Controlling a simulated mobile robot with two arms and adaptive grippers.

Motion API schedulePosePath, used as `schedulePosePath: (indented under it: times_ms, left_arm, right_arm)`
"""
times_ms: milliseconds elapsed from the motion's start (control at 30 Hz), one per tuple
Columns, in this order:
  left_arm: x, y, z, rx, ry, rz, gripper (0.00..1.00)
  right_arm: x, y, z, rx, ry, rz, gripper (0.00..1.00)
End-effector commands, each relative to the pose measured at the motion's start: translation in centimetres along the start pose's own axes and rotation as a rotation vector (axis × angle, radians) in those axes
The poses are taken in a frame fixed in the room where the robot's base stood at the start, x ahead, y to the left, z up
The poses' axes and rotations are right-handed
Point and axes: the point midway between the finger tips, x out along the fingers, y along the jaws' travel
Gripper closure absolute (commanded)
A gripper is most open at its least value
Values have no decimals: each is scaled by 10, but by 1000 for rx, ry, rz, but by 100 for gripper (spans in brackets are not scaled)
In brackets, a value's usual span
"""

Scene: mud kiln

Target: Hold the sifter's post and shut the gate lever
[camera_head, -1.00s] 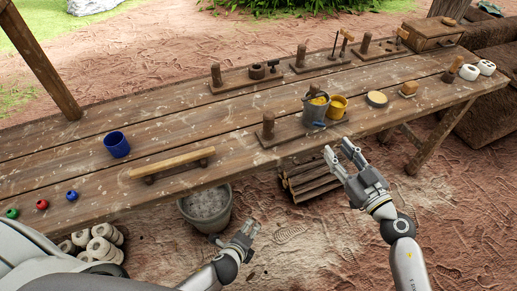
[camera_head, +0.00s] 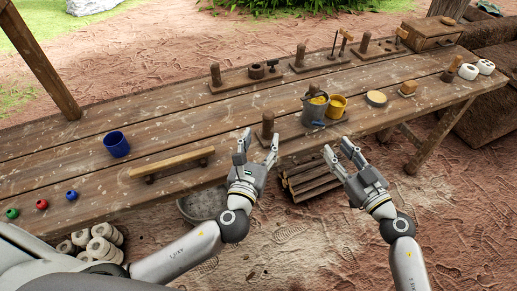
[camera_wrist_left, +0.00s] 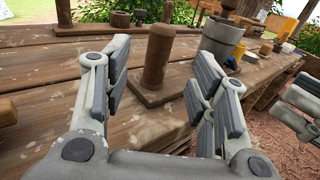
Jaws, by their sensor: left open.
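A small blue piece (camera_head: 319,124), perhaps the gate lever, shows low on the can's front. My left gripper (camera_head: 259,140) is open just in front of the post; in the left wrist view the post (camera_wrist_left: 157,58) shows between the parted fingers, with no contact visible. My right gripper (camera_head: 338,152) is open and empty, in front of the table below the can.
A yellow cup (camera_head: 337,106) stands right of the can. A wooden bar (camera_head: 172,163) and a blue cup (camera_head: 117,144) are to the left. More boards with posts line the back. A grey bucket (camera_head: 201,205) and logs (camera_head: 310,179) are below the table.

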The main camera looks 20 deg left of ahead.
Motion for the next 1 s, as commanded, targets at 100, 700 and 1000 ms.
schedulePosePath:
  times_ms: [100,700,1000]
  left_arm:
    - [24,0,1,-1,-3,2,47]
    - [88,0,0,-4,2,1,47]
    - [88,0,-1,-5,2,0,60]
  right_arm:
    - [0,0,0,0,0,0,64]
    - [0,0,0,0,0,0,64]
    - [0,0,0,0,0,0,64]
